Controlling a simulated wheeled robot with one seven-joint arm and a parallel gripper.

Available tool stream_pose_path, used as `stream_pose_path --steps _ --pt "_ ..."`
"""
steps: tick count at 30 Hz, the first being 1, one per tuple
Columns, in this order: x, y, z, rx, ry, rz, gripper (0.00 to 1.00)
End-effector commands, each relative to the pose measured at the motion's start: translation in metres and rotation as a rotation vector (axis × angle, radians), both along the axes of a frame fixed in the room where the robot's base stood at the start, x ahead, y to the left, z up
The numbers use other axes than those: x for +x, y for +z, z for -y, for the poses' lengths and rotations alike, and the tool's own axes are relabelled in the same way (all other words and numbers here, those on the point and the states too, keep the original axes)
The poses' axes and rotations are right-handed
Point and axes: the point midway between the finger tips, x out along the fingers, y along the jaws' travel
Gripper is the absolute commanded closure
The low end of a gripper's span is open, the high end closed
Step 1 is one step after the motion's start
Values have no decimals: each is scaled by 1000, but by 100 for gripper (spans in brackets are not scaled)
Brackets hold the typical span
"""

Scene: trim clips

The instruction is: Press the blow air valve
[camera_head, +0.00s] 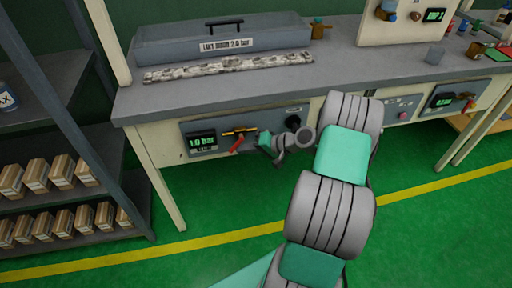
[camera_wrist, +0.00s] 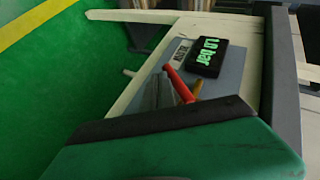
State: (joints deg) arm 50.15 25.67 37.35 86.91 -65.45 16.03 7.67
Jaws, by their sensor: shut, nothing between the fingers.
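The blow air panel (camera_head: 220,153) is a grey plate on the bench front, left of centre in the head view. It carries a display reading 1.0 bar (camera_head: 202,141), a red lever (camera_head: 236,145) and a yellow bar-shaped part (camera_head: 240,131). My gripper (camera_head: 261,141) is just right of the red lever, shut and empty. In the wrist view the panel is turned sideways, with the display (camera_wrist: 209,57) and the red lever (camera_wrist: 178,84) beyond my gripper (camera_wrist: 158,92). The yellow part (camera_wrist: 197,88) is partly hidden there. I cannot tell whether my gripper touches the lever.
A black knob (camera_head: 293,122) is right of my gripper, close to my arm. A grey lidded box (camera_head: 221,37) and a speckled strip (camera_head: 228,66) are on the bench top (camera_head: 330,75). A shelf with several cartons (camera_head: 62,170) stands at left. The green floor in front is open.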

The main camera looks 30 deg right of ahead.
Motion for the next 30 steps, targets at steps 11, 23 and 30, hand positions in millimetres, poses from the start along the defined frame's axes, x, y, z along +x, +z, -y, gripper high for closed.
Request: stream_pose_path --steps 11,23,30 --pt "3 1 -11 -1 -3 -1 100" --pt "3 0 -11 -1 -3 -1 100" --pt "3 0 -11 -2 -3 -1 100"
